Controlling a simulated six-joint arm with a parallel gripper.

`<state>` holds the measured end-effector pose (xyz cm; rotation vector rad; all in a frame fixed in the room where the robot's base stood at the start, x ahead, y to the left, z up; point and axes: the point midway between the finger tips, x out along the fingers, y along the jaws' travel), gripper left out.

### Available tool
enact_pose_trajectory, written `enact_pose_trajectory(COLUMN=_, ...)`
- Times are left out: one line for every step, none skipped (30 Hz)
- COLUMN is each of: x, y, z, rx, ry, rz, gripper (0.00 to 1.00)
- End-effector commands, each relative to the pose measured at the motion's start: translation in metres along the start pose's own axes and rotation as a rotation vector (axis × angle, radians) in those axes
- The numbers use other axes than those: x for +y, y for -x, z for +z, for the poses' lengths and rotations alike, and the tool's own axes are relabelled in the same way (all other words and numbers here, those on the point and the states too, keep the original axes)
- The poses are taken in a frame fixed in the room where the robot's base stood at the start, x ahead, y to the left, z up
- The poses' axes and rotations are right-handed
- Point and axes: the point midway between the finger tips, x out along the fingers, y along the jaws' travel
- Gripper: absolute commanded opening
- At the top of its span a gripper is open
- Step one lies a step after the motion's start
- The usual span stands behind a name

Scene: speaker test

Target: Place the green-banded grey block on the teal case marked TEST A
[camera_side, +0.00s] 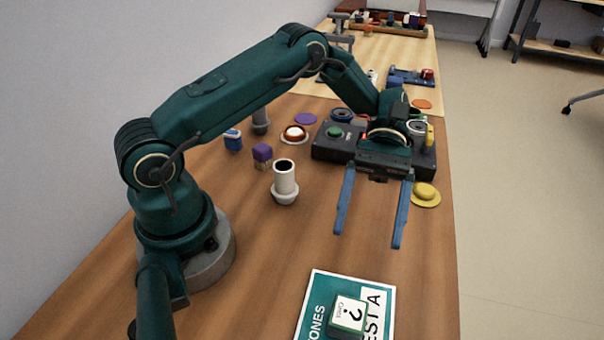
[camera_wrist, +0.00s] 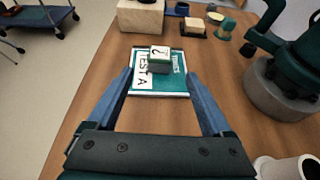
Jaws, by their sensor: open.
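The green-banded grey block (camera_side: 347,315), with a question mark on its pale top, rests on the teal case (camera_side: 329,284) at the front of the table. The case's white label is partly covered by the block in the side view. In the wrist view, the block (camera_wrist: 160,58) sits towards the far side of the case (camera_wrist: 172,84), whose label reads TEST A. My gripper (camera_side: 368,240) is open and empty, above the table and apart from the block. In the wrist view, its blue fingers (camera_wrist: 158,78) frame the case from either side.
A dark box with buttons (camera_side: 325,150) stands behind my gripper, with a yellow disc (camera_side: 425,194) beside it. A pale block (camera_wrist: 141,16) lies beyond the case. The wood between gripper and case is clear.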

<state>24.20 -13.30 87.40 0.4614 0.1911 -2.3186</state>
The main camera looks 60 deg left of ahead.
Motion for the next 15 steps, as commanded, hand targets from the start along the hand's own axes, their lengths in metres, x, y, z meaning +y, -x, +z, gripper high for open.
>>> enact_pose_trajectory(x=0.000, y=0.002, z=0.000, rx=0.003, ry=-0.001, rz=0.001, gripper=0.84)
enact_pose_trajectory(x=0.000, y=0.003, z=0.001, rx=0.007, ry=-0.003, rz=0.000, gripper=0.84)
enact_pose_trajectory(x=-0.001, y=0.004, z=0.002, rx=0.017, ry=-0.008, rz=0.000, gripper=0.84)
enact_pose_trajectory(x=-0.001, y=0.005, z=0.004, rx=0.030, ry=-0.014, rz=-0.001, gripper=0.84)
enact_pose_trajectory(x=-0.001, y=0.006, z=0.006, rx=0.048, ry=-0.023, rz=-0.003, gripper=0.84)
enact_pose_trajectory(x=-0.003, y=0.008, z=0.010, rx=0.079, ry=-0.037, rz=-0.005, gripper=0.84)
enact_pose_trajectory(x=-0.003, y=0.009, z=0.013, rx=0.108, ry=-0.053, rz=-0.007, gripper=0.84)
enact_pose_trajectory(x=-0.005, y=0.011, z=0.017, rx=0.140, ry=-0.068, rz=-0.009, gripper=0.84)
enact_pose_trajectory(x=-0.007, y=0.013, z=0.022, rx=0.189, ry=-0.092, rz=-0.013, gripper=0.84)
enact_pose_trajectory(x=-0.009, y=0.015, z=0.026, rx=0.229, ry=-0.113, rz=-0.017, gripper=0.84)
enact_pose_trajectory(x=-0.012, y=0.016, z=0.030, rx=0.270, ry=-0.133, rz=-0.021, gripper=0.84)
enact_pose_trajectory(x=-0.015, y=0.018, z=0.035, rx=0.325, ry=-0.161, rz=-0.027, gripper=0.84)
enact_pose_trajectory(x=-0.018, y=0.019, z=0.038, rx=0.364, ry=-0.181, rz=-0.031, gripper=0.84)
enact_pose_trajectory(x=-0.021, y=0.021, z=0.042, rx=0.405, ry=-0.201, rz=-0.037, gripper=0.84)
enact_pose_trajectory(x=-0.025, y=0.022, z=0.046, rx=0.458, ry=-0.230, rz=-0.043, gripper=0.84)
